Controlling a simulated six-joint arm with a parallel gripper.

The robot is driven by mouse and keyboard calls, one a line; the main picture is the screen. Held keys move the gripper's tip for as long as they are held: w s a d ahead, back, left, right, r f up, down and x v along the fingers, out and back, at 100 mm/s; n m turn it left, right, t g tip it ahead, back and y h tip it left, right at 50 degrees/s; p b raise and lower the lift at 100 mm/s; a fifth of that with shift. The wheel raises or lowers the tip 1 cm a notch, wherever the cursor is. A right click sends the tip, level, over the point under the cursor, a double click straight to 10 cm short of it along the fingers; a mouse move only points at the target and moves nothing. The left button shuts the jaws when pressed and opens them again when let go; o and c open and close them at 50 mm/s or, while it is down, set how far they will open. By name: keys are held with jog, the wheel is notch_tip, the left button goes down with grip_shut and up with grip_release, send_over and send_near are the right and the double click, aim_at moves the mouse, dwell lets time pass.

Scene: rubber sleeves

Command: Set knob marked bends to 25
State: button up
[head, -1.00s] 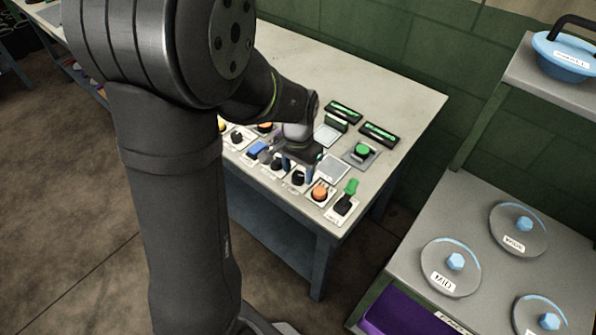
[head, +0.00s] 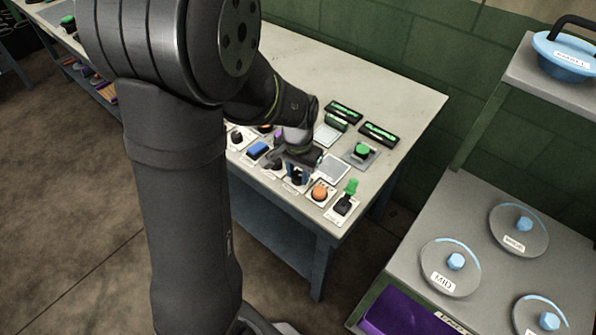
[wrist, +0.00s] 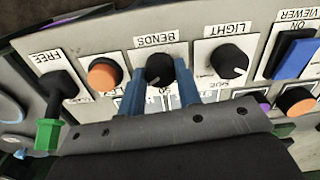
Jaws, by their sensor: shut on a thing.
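The knob marked BENDS (wrist: 159,68) is a round black dial on a white plate, upside down in the wrist view. My gripper (wrist: 160,82) is shut on this knob, with one blue finger on either side of it. The gripper and fingers cover much of the plate's scale, so I cannot read the setting. In the head view my gripper (head: 298,172) points down over the front row of controls, and the knob is mostly hidden between the fingers.
A black LIGHT knob (wrist: 229,62) and a blue VIEWER switch (wrist: 295,55) are on one side. An orange button (wrist: 104,74) and the green-tipped FREE lever (wrist: 48,134) are on the other. A green button (head: 362,150) sits behind. The table's back right is clear.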

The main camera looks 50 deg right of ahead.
jog(key=n, duration=1.8)
jog(key=shift+n, duration=0.4)
jog(key=n, duration=0.4)
jog(key=shift+n, duration=0.3)
jog(key=o, duration=1)
